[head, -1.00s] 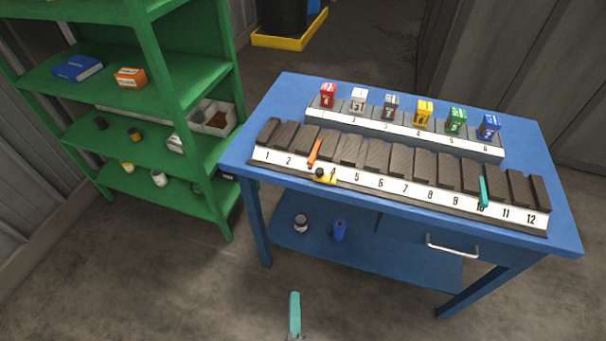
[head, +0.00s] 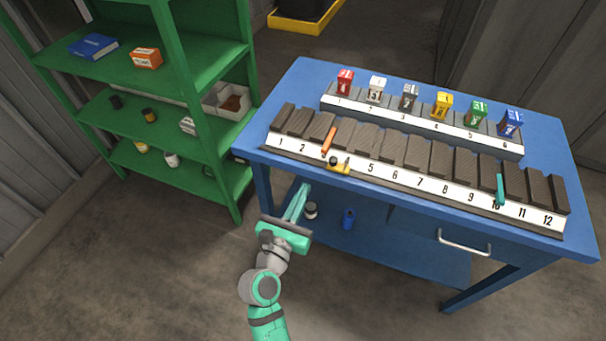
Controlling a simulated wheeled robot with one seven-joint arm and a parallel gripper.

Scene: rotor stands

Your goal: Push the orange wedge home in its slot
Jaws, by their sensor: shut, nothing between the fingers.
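The orange wedge (head: 329,140) stands at the numbered row of dark blocks (head: 411,151) on the blue table. It is between the blocks near numbers 3 and 4, and its lower end sticks out toward the white number strip. How deep it sits cannot be told. My gripper (head: 303,190) is in front of the table's left part, below the tabletop in the picture. Its teal fingers are together, empty, and point up toward the table edge, apart from the wedge.
A yellow-and-black item (head: 338,166) lies just right of the wedge's lower end. A teal wedge (head: 500,189) stands near number 10. Several coloured numbered blocks stand on a back rack (head: 421,130). A green shelf (head: 200,95) stands left. The floor before the table is clear.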

